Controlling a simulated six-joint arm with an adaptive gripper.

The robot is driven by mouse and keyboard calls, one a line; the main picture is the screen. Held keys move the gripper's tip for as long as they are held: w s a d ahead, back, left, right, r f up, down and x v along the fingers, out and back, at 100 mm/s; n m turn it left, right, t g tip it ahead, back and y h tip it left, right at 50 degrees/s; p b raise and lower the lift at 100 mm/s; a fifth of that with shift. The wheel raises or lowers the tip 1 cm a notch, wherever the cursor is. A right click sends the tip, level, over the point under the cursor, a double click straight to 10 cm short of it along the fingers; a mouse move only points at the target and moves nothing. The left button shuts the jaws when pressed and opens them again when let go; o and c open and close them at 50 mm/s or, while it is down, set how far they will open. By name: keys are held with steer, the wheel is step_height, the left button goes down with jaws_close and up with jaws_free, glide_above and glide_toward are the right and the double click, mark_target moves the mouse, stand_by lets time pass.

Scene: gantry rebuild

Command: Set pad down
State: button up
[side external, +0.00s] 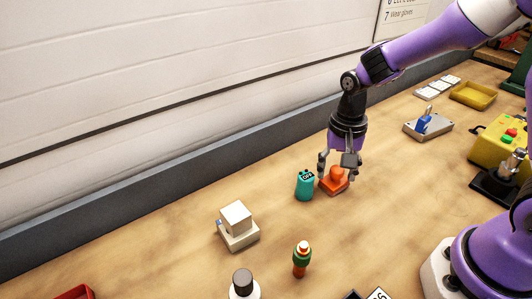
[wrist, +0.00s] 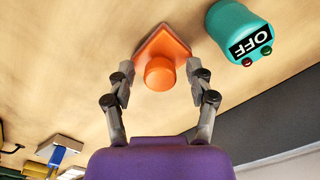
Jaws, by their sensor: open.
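The pad looks to be the orange square plate with a round knob (side external: 334,183), which sits on the wooden bench. It also shows in the wrist view (wrist: 162,52), turned like a diamond with its knob toward my gripper. My gripper (side external: 338,165) points down over it, with its fingers apart on either side of the knob. In the wrist view my gripper (wrist: 160,80) shows a gap between each finger and the knob. The pad's underside is hidden.
A teal canister marked OFF (side external: 305,186) stands close beside the pad. A white block device (side external: 238,226) and a green-and-orange cylinder (side external: 302,258) stand nearer the camera. A grey box with a blue lever (side external: 427,124) and a yellow tray (side external: 472,94) lie at the right. A grey kerb (side external: 150,206) borders the wall.

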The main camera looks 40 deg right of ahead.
mark_target(339, 170)
step_height(339, 170, up, 13)
steer(key=s+r+n+t, duration=0.2)
steer(key=s+n+t, duration=0.3)
steer(key=s+n, duration=0.3)
steer(key=shift+s+r, duration=0.15)
steer(key=shift+s, duration=0.2)
steer(key=shift+s+n+t, duration=0.25)
steer(key=shift+n+t, duration=0.05)
steer(key=shift+n, duration=0.2)
steer(key=shift+c, duration=0.9)
